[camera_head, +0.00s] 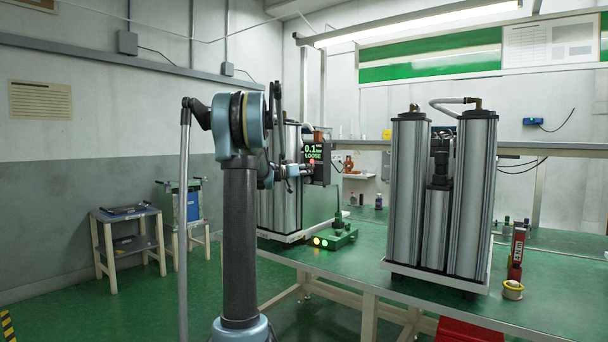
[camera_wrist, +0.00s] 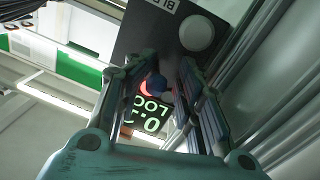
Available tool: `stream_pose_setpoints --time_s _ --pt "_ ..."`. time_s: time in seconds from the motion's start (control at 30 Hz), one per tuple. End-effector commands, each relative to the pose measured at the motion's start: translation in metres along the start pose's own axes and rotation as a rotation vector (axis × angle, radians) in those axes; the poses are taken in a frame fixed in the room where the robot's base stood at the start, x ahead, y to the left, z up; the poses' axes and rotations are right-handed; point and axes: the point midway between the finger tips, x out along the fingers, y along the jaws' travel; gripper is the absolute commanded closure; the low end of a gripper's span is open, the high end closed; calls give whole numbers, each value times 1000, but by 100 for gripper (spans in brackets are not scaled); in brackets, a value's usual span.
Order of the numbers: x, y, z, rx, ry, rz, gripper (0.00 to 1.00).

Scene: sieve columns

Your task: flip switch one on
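A dark control box (camera_head: 319,172) with a lit screen reading "0.1" and "LOOSE" is mounted by the left column unit. In the wrist view the box (camera_wrist: 150,40) shows a white round lamp or button (camera_wrist: 196,33), a red light (camera_wrist: 146,90) and the green-lettered screen (camera_wrist: 150,114). A small dark blue rounded tip (camera_wrist: 157,84), perhaps a switch lever, shows between my fingers. My gripper (camera_wrist: 161,76) is open, its fingers on either side of that tip; I cannot tell whether they touch it. In the head view my gripper (camera_head: 298,171) is at the box, partly hidden. No switch number is readable.
A second column unit (camera_head: 410,190) stands at right, beside a red-black tool (camera_head: 517,250) and a yellow roll (camera_head: 512,290). Metal columns (camera_wrist: 285,80) stand close right of my gripper.

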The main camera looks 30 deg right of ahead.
Motion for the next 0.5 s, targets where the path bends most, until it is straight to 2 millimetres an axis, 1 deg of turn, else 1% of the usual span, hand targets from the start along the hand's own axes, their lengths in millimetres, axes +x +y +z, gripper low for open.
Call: stream_pose_setpoints --time_s 0.17,0.5 --pt "-16 -1 -1 -3 2 -1 62" --pt "-80 -3 1 -2 0 -3 62"
